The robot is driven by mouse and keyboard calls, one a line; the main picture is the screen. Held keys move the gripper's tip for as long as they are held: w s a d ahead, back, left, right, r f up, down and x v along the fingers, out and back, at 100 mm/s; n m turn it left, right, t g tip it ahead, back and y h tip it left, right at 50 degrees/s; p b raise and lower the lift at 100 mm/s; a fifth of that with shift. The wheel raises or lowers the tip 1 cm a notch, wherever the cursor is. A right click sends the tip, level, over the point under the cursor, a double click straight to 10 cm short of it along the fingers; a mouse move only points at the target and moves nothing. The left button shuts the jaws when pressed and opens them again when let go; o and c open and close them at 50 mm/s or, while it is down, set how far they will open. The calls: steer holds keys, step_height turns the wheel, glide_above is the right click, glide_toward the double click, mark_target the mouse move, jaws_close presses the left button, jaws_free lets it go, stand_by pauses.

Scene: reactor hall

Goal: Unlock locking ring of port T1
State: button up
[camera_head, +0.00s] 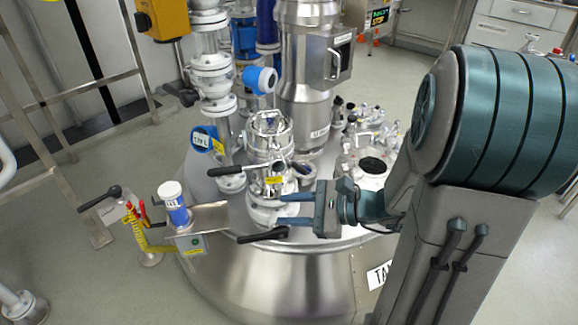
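A metal port assembly stands on the steel reactor lid, with clamped rings, a glass-like top (270,128) and a yellow tag (273,181). I cannot read the tag, so I cannot confirm this is port T1. A black lever handle (232,172) points left from the upper part of this assembly. A second black lever (263,235) lies low at its front, near the lid's edge. I cannot tell which part is the locking ring. My gripper (280,209) is open, its two blue fingers pointing left beside the assembly's pale lower flange (262,212). Contact cannot be told.
A white-and-blue container (175,204) stands on a small metal shelf at left, near a yellow coiled cable (144,238). A pipe with a blue gauge (205,139) rises behind. A tall steel column (308,100) and several small fittings (375,130) crowd the lid's back and right.

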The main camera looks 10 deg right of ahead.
mark_target(294, 163)
steer(key=w+d+f+m+t+h+b, duration=0.1)
steer(key=w+d+f+m+t+h, duration=0.1)
steer(key=w+d+m+t, duration=0.3)
steer(key=w+d+f+m+t+h+b, duration=0.25)
steer(key=d+m+t, duration=0.2)
steer(key=d, duration=0.25)
steer(key=shift+m, duration=0.35)
steer(key=x, duration=1.3)
steer(key=shift+w+a+b, duration=0.15)
steer(key=shift+a+b, duration=0.25)
steer(key=shift+a, duration=0.15)
jaws_close()
